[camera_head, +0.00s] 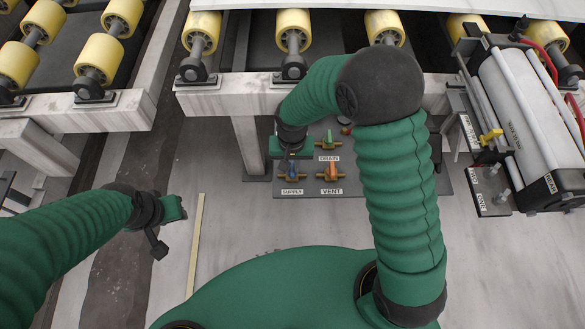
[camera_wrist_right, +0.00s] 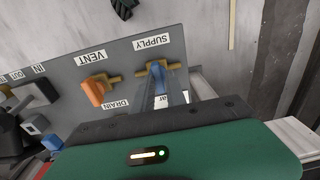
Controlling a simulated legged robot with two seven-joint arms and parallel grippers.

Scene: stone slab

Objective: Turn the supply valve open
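The supply valve (camera_head: 292,177) is a brass valve with a blue handle on a grey panel (camera_head: 390,182), above a SUPPLY label. In the right wrist view, the supply valve's blue handle (camera_wrist_right: 158,78) stands across its brass body, pointing toward my gripper. My right gripper (camera_head: 289,156) is just above this handle in the head view; its fingertips are at or very near the handle and mostly hidden by the gripper's green body. Whether they grip it is unclear. My left gripper (camera_head: 180,207) is low at the left, away from the panel, its fingers unclear.
The orange-handled vent valve (camera_head: 330,173) sits close right of the supply valve. The green-handled drain valve (camera_head: 327,143) is behind it. A table leg (camera_head: 247,146) stands just left of the panel. A roller unit (camera_head: 520,110) is at the right.

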